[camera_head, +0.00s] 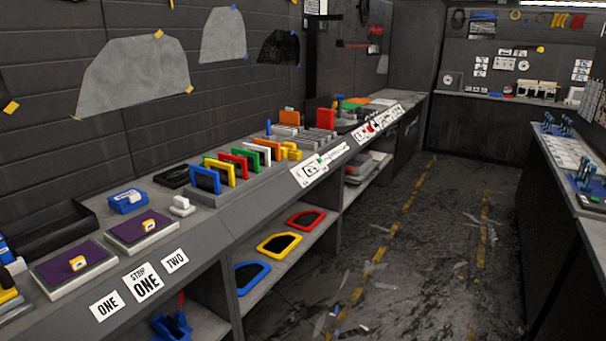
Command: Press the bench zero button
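No thing in the head view is clearly marked as the bench zero button, so I cannot tell which it is. The long grey bench (215,237) runs along the left wall. On it are two pale slabs with purple tops, a nearer one (98,252) and a farther one (125,232), each with a small yellow and white piece on it. A small white block (181,206) and a blue box (126,201) stand close by. Signs reading ONE (107,305), STRIP ONE (142,282) and TWO (175,261) are on the bench front. Neither gripper is in view.
A rack of coloured frames (233,168) stands farther along the bench. Red (306,219), yellow (279,244) and blue (251,276) frames lie on the shelf below. The floor aisle (420,260) is open, with scattered scraps. Another bench (565,158) lines the right side.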

